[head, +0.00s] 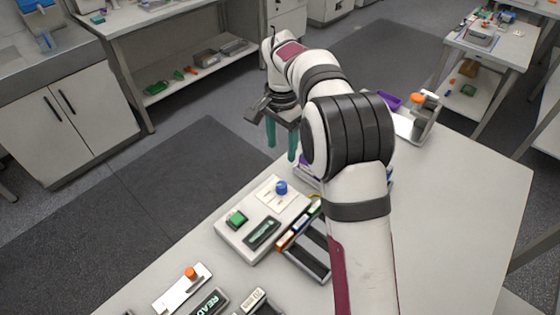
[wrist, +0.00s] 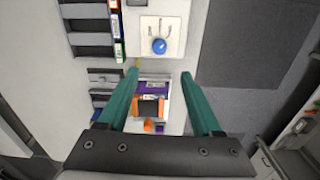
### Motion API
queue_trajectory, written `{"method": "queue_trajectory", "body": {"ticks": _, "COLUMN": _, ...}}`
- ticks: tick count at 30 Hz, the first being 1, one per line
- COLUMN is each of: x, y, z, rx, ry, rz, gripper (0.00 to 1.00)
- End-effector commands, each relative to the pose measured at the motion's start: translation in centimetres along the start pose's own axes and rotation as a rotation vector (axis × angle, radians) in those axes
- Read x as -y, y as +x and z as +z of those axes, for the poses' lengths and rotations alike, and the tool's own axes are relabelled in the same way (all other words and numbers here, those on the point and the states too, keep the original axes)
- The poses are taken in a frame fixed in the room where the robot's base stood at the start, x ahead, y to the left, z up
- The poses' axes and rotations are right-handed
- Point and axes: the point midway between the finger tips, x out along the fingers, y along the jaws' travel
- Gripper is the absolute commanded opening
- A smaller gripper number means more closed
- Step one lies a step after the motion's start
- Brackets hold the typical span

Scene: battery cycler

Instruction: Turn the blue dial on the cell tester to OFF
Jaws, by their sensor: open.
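The cell tester (head: 240,238) is a pale flat box on the white bench. Its blue dial (head: 281,187) sits on a white marked plate at the far end. A green button and a dark display show on the same box. The blue dial also shows in the wrist view (wrist: 159,46), below curved marks too small to read. My gripper (head: 281,158) is open and empty, with its green fingers pointing down beyond the tester. In the wrist view my gripper (wrist: 160,75) has its fingers wide apart, with the dial beyond their tips, not between them.
A rack of cells (head: 302,250) stands directly right of the tester. In the wrist view, a purple and orange item (wrist: 152,108) lies below, between the fingers. The bench's right side is clear.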

Motion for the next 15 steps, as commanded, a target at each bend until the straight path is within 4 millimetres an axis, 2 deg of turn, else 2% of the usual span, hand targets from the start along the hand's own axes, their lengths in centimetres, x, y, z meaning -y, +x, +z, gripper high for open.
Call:
{"method": "queue_trajectory", "body": {"ticks": 9, "x": -0.2, "y": 9.2, "z": 0.1, "rx": 0.005, "ry": -0.002, "rz": 0.004, "gripper": 0.67}}
{"method": "queue_trajectory", "body": {"ticks": 15, "x": -0.1, "y": 13.2, "z": 0.1, "rx": 0.003, "ry": -0.002, "rz": 0.001, "gripper": 0.67}}
